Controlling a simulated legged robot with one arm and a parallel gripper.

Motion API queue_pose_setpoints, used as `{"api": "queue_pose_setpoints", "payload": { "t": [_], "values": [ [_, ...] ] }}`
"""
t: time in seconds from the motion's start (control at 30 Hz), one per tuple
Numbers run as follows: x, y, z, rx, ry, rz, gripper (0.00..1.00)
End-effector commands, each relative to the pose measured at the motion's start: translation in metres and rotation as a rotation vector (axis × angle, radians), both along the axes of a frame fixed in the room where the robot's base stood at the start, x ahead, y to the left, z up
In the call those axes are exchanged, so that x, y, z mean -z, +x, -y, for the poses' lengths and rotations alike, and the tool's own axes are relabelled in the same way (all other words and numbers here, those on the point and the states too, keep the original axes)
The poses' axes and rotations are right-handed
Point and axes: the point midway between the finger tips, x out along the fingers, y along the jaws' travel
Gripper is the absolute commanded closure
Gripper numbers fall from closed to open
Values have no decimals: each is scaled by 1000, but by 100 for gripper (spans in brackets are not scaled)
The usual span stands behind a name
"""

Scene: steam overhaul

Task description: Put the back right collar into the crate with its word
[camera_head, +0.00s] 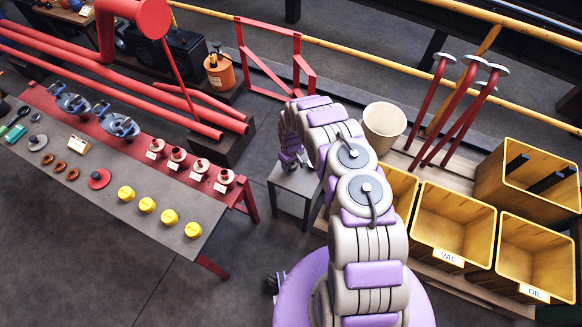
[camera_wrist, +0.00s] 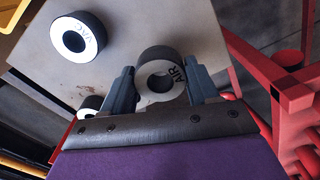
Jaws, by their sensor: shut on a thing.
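In the wrist view, my gripper (camera_wrist: 160,78) is shut on a dark-sided collar (camera_wrist: 155,56) with a pale face marked AIR. Whether it touches the small grey table (camera_wrist: 150,22) cannot be told. A second collar (camera_wrist: 76,36), its word seemingly VAC, lies on the table at upper left. A third collar (camera_wrist: 90,104) is partly hidden behind my gripper. In the head view, my gripper (camera_head: 290,163) is over the small table (camera_head: 304,183); no collar shows clearly there. Yellow crates labelled VAC (camera_head: 449,257) and OIL (camera_head: 534,292) stand at right. Another crate (camera_head: 400,187) has its label hidden by my arm.
A large yellow crate (camera_head: 520,192) stands behind the labelled ones. A cream bucket (camera_head: 384,121) and red stands (camera_head: 465,105) are behind them. A long bench (camera_head: 75,205) with yellow knobs and red fittings is at left. Floor is open between bench and small table.

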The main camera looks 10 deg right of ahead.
Motion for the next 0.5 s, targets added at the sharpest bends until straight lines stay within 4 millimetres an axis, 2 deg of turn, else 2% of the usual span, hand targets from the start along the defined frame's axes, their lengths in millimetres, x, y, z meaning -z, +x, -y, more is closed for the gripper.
{"api": "queue_pose_setpoints", "payload": {
  "t": [0.13,0.33,0.5],
  "values": [
    [0,6,0,0,0,2,98],
    [31,5,0,-2,0,0,98],
    [36,5,0,-1,-1,1,98]
  ]
}}
